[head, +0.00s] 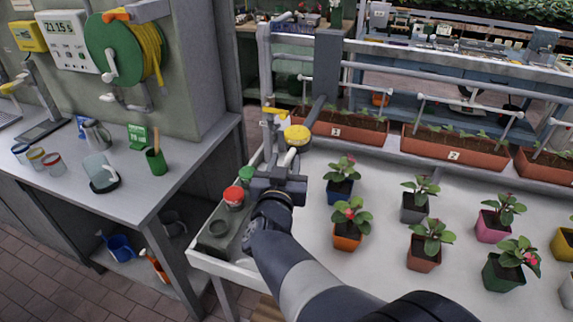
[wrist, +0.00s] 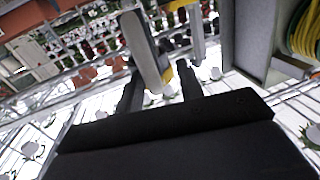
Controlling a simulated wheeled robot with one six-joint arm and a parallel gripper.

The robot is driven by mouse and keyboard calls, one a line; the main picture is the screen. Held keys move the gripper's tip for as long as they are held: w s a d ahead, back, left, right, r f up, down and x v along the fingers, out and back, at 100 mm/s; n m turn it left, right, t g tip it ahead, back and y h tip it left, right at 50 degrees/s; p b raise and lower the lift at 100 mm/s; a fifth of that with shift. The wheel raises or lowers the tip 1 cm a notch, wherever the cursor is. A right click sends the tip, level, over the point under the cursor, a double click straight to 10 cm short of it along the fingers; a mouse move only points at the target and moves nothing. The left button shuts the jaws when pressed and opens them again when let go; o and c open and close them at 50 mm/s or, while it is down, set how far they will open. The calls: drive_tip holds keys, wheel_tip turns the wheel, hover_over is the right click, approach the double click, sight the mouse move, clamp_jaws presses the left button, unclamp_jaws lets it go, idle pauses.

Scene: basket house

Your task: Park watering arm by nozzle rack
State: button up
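A grey watering arm (head: 319,108) with a round yellow head (head: 297,133) reaches out from the pipe post at the back left of the white bench. My gripper (head: 282,166) is just below and in front of the yellow head. In the wrist view, a grey bar with yellow at its end (wrist: 146,48), apparently the watering arm, shows between the two dark fingers of my gripper (wrist: 160,88). The fingers stand apart, with light gaps visible; contact is not clear. The nozzle rack (head: 214,243) is a grey block at the bench's left corner, with red (head: 233,196) and green (head: 246,174) nozzles.
Several potted plants (head: 346,221) stand on the white bench right of my arm. Long planters (head: 341,132) line its back under pipe rails.

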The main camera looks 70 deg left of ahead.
drive_tip(key=shift+s+d, duration=0.15)
drive_tip(key=shift+d, duration=0.05)
drive_tip(key=b+v, duration=0.2)
drive_tip(key=v, duration=0.8)
drive_tip(key=shift+d, duration=0.2)
drive_tip(key=p+x, duration=0.2)
drive_tip(key=x, duration=0.9)
drive_tip(key=shift+d+f, duration=0.1)
drive_tip(key=shift+w+d+f+b, duration=0.15)
drive_tip(key=shift+w+b, duration=0.1)
drive_tip(key=shift+b, duration=0.05)
drive_tip(key=shift+w+d, duration=0.25)
drive_tip(key=shift+d, duration=0.05)
